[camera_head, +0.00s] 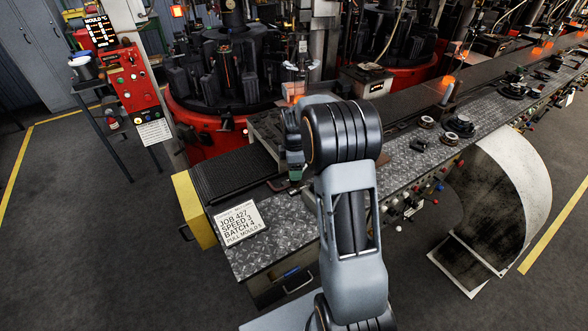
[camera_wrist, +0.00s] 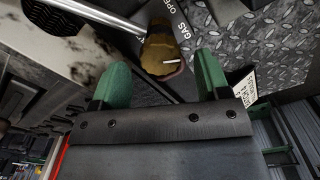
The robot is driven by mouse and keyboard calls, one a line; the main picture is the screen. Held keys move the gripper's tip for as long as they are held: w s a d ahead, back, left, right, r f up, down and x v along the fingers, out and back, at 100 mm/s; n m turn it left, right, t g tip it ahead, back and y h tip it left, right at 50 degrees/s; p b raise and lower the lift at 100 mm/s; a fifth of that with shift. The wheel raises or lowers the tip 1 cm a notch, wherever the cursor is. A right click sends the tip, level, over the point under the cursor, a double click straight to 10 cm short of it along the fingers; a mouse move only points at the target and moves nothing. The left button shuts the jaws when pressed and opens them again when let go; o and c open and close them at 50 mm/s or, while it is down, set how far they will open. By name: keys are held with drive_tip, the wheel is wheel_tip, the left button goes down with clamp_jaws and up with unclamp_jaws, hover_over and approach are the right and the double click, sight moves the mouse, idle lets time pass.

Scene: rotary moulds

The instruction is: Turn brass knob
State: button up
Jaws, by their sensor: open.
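The brass knob (camera_wrist: 158,54) shows in the wrist view as a rounded brownish-gold piece with a small pale mark on its face. A dark plate lettered "GAS OPE…" (camera_wrist: 178,18) is beside it, its lettering cut off at the edge. My gripper (camera_wrist: 162,68) is open, with one green fingertip on each side of the knob in the picture. I cannot tell whether they touch it. In the head view my gripper (camera_head: 294,160) is partly hidden by my arm, above the bench, and I cannot make out the knob there.
The chequer-plate bench (camera_head: 265,240) carries a job card (camera_head: 239,221) and has a yellow end panel (camera_head: 193,210). Red-based rotary moulds (camera_head: 215,130) stand behind. A red control panel (camera_head: 132,80) is at left. A curved metal sheet (camera_head: 500,190) hangs at right. Floor at left is clear.

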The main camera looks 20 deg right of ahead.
drive_tip(key=shift+f, duration=0.85)
drive_tip(key=shift+c, duration=0.4)
drive_tip(key=c, duration=0.8)
drive_tip(key=shift+c, duration=0.2)
drive_tip(key=shift+m, duration=0.3)
